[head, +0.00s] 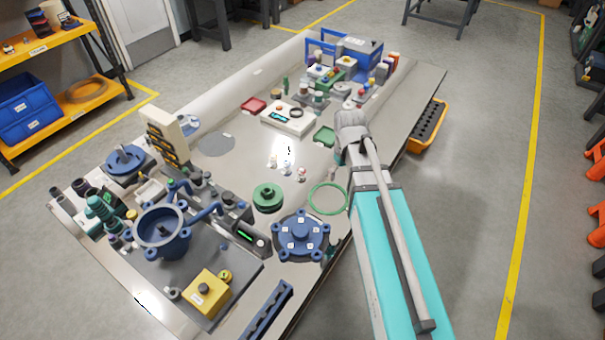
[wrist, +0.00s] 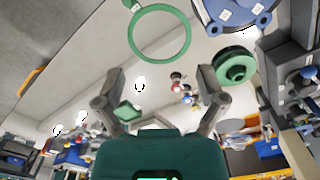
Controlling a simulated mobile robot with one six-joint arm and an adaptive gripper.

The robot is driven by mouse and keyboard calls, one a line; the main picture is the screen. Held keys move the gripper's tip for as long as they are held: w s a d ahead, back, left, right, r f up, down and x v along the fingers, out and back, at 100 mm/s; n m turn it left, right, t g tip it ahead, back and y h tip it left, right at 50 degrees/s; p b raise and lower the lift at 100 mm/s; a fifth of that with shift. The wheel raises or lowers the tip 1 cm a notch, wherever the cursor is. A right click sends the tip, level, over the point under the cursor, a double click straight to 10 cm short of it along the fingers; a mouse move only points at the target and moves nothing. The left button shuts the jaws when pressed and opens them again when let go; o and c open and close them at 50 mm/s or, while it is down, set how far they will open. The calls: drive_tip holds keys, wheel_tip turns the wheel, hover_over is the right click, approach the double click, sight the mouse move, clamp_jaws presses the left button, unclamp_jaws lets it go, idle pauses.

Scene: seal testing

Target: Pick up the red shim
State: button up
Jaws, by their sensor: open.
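I cannot make out a red shim for certain in either view. In the head view a shallow red tray (head: 253,105) lies left of the white scale, and a small red-and-white piece (head: 302,175) stands near the table's middle. My gripper (wrist: 163,73) is open and empty in the wrist view, its two fingers spread wide above the table. Small red and white pieces (wrist: 176,77) show beyond and between the fingers. In the head view my arm reaches over the table's right edge, and its gripper is largely hidden.
A green ring (head: 328,198), a green stepped disc (head: 268,197) and a blue flange (head: 301,236) lie near the front. A white scale (head: 288,117) and a green tray (head: 325,136) are farther back. Blue and grey fixtures crowd the left; bare table (head: 235,170) lies between.

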drive_tip(key=w+a+f+n+b, duration=0.2)
drive_tip(key=w+a+n, duration=0.9)
drive_tip(key=w, duration=0.6)
drive_tip(key=shift+w+a+f+b, duration=0.4)
drive_tip(key=shift+a+f, duration=0.2)
drive_tip(key=shift+a, duration=0.35)
drive_tip(key=b, duration=0.9)
hover_over(300, 170)
wheel_tip(300, 170, down, 9)
drive_tip(key=shift+s+r, duration=0.1)
drive_tip(key=shift+r, duration=0.1)
drive_tip(key=shift+f, duration=0.1)
drive_tip(key=f+b, duration=0.3)
drive_tip(key=shift+w+d+f, duration=0.1)
drive_tip(key=shift+w+f, duration=0.1)
drive_tip(key=shift+w, duration=0.05)
drive_tip(key=shift+f+b, duration=0.85)
drive_tip(key=shift+b, duration=0.05)
drive_tip(key=shift+f, duration=0.2)
